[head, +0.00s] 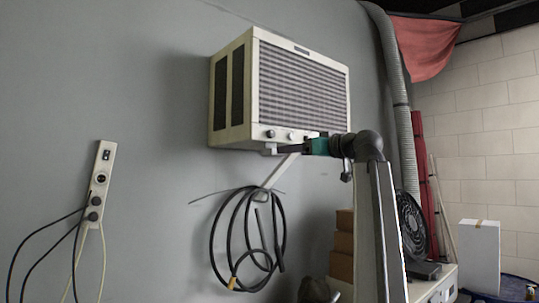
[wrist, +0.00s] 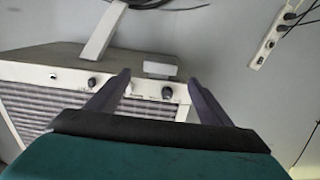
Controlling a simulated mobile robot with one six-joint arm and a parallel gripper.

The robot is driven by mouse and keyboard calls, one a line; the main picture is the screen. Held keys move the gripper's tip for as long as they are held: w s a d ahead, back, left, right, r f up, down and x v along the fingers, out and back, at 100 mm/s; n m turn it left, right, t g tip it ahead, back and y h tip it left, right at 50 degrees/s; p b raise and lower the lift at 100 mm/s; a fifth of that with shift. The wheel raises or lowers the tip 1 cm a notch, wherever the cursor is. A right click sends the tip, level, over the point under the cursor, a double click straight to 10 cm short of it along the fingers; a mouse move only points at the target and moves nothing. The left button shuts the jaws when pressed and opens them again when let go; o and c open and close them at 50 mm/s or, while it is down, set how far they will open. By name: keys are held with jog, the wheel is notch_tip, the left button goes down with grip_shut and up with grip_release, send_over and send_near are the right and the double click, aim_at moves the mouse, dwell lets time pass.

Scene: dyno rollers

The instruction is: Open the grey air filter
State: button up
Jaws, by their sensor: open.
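The grey air filter (head: 300,85) is a beige-grey box on the wall with a slatted front, which looks closed. It appears inverted in the wrist view (wrist: 60,72). Round knobs line its lower front edge, one dark knob (wrist: 167,92) showing between my fingers. A small pale block (wrist: 160,68) juts from its underside; in the head view the block (head: 269,151) is at the lower front. My gripper (head: 281,150) is open at the unit's lower edge. In the wrist view its fingers (wrist: 158,78) stand either side of the block and dark knob. I cannot tell whether they touch.
A diagonal support bracket (head: 279,171) runs below the unit, with a coiled black hose (head: 240,240) hanging under it. A power strip (head: 98,180) with cables is on the wall at left. A ribbed duct (head: 398,90), boxes (head: 343,245) and a fan (head: 412,225) are at right.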

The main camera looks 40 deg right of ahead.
aim_at(270, 153)
jog(key=w+p, duration=0.5)
jog(key=w, duration=0.7)
jog(key=shift+w+r, duration=0.1)
jog(key=shift+w, duration=0.8)
jog(key=c, duration=1.5)
notch_tip(270, 153, down, 24)
jog(key=b, duration=1.6)
jog(key=shift+r, duration=0.15)
jog(key=o, duration=1.5)
